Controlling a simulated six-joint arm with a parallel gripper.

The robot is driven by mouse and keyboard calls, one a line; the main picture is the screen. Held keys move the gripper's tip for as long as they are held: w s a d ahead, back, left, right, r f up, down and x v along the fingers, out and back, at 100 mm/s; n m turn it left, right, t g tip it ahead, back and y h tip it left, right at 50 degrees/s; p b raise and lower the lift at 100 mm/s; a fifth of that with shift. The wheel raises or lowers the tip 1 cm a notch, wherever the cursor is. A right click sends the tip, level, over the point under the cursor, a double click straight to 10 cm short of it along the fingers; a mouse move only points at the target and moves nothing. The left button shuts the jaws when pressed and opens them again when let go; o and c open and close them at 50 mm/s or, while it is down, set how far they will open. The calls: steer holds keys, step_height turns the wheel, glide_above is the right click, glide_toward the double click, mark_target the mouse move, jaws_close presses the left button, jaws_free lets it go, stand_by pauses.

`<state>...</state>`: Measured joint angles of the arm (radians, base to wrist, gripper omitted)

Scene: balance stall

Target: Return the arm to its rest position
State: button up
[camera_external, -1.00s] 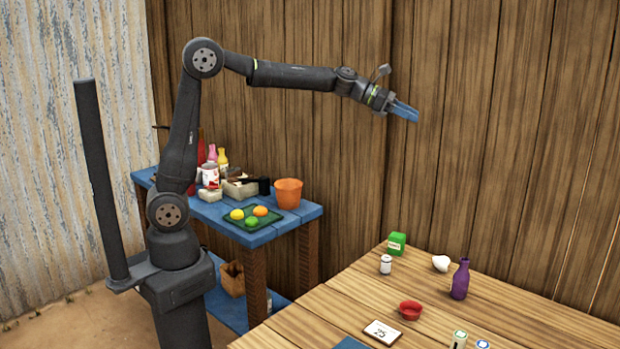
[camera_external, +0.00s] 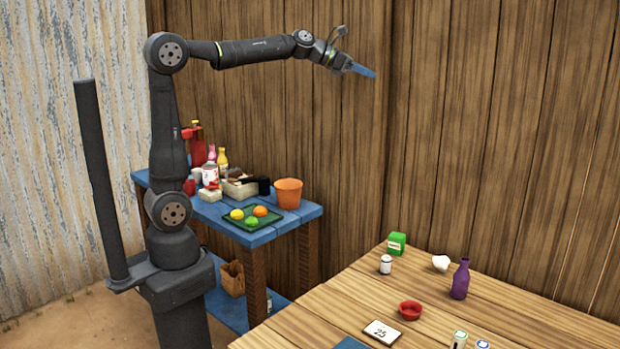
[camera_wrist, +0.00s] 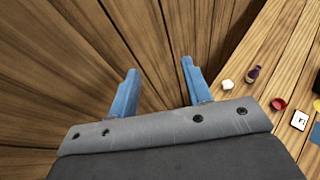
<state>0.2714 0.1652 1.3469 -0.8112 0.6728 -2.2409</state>
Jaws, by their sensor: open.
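My gripper (camera_external: 364,71) is high in the air in front of the wooden wall, well above and to the left of the wooden table. In the wrist view its two blue fingers (camera_wrist: 159,80) are spread apart with nothing between them. My upper arm stands nearly upright and my forearm reaches out to the right, almost level, with the wrist tilted slightly down. No object touches the gripper.
The wooden table (camera_external: 335,305) holds a green box (camera_external: 396,243), a white jar (camera_external: 385,264), a purple bottle (camera_external: 460,279), a red bowl (camera_external: 410,310) and a number card (camera_external: 382,332). A blue shelf table (camera_external: 250,238) holds an orange bucket (camera_external: 288,193), fruit tray and bottles. Air around the gripper is free.

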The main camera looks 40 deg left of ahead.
steer(key=shift+w+a+r+n+t+y, duration=0.1)
steer(key=shift+a+r+n+t+y, duration=0.1)
steer(key=shift+a, duration=0.6)
steer(key=shift+w+a+r+n+t+y, duration=0.1)
steer(key=shift+a+n+y, duration=0.1)
steer(key=shift+a, duration=0.6)
